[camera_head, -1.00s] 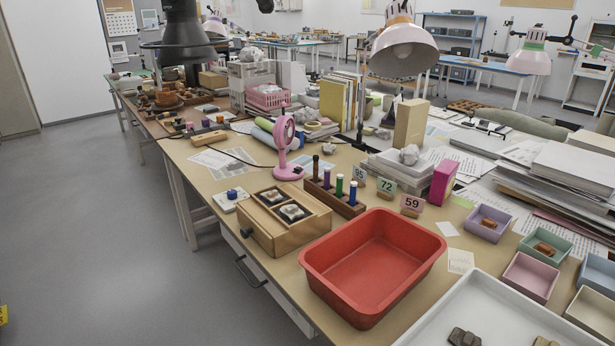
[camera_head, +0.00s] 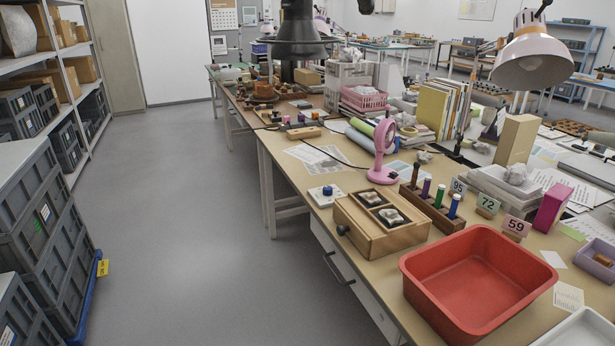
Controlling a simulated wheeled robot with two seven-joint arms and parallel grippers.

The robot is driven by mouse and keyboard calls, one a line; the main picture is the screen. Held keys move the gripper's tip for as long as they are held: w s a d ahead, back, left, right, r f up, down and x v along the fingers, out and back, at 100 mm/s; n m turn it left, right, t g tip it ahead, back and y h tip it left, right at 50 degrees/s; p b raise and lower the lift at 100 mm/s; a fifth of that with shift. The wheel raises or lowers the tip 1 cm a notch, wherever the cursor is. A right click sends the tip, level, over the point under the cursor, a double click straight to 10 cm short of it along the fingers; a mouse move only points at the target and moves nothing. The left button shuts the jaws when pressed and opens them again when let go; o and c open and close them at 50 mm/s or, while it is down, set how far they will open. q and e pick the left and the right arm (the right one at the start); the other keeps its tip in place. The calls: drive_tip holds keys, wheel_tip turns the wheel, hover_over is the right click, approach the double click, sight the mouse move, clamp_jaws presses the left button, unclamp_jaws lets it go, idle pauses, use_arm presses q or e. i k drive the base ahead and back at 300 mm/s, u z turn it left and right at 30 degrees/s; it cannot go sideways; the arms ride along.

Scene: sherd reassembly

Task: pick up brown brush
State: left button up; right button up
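A wooden rack (camera_head: 428,208) stands on the near table, behind a red tray. It holds several upright sticks with coloured handles. The leftmost one is brown with a dark top (camera_head: 414,174) and looks like the brown brush, though its bristles are not visible. Next to it stand a purple one (camera_head: 425,189), a green one (camera_head: 439,196) and a blue one (camera_head: 454,206). Neither of my grippers shows in the view.
The red tray (camera_head: 478,240) and a wooden box (camera_head: 351,232) sit in front of the rack. A pink magnifier-like stand (camera_head: 383,174) is behind it to the left. Open floor lies left of the table; stacked crates (camera_head: 40,235) stand at far left.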

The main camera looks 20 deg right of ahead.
sight(416, 165)
drive_tip(key=u, duration=0.35)
drive_tip(key=i, duration=3.65)
drive_tip(key=z, duration=3.35)
